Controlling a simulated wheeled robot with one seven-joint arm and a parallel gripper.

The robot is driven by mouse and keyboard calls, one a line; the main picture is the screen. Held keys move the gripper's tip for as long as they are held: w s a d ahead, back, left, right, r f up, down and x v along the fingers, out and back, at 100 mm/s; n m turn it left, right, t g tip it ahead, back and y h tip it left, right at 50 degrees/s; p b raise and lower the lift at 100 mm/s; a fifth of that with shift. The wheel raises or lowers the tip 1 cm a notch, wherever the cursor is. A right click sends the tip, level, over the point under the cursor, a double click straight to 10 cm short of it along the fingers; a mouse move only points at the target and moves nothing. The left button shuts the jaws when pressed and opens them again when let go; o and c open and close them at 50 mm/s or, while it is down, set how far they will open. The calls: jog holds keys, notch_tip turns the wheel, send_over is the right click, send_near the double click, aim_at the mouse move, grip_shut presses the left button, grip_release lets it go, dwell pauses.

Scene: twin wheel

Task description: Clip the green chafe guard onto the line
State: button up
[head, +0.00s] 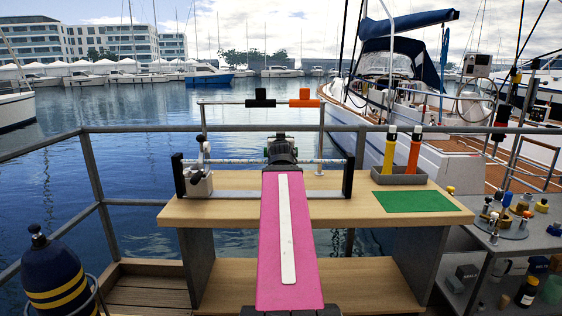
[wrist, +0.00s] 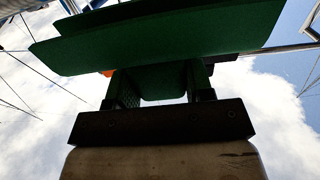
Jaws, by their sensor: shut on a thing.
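The green chafe guard (wrist: 160,38) fills the top of the wrist view as a long green piece with two overlapping edges. My gripper (wrist: 161,80) is shut on its narrower green part, between the two dark fingers. In the head view my gripper (head: 281,150) is at the line, mostly hidden behind my pink arm link, and the guard is largely hidden there. The pale line (head: 235,161) runs level between two black posts above the wooden table. Whether the guard touches or surrounds the line cannot be told.
Black (head: 260,98) and orange (head: 305,98) pieces sit on a raised bar behind the line. A grey tray (head: 400,179) holds yellow and orange tubes. A green mat (head: 417,201) lies at right. A white device (head: 200,183) stands by the left post (head: 178,176).

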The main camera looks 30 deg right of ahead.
jog(key=shift+r, duration=0.15)
dwell(0.3)
jog(key=shift+r, duration=2.15)
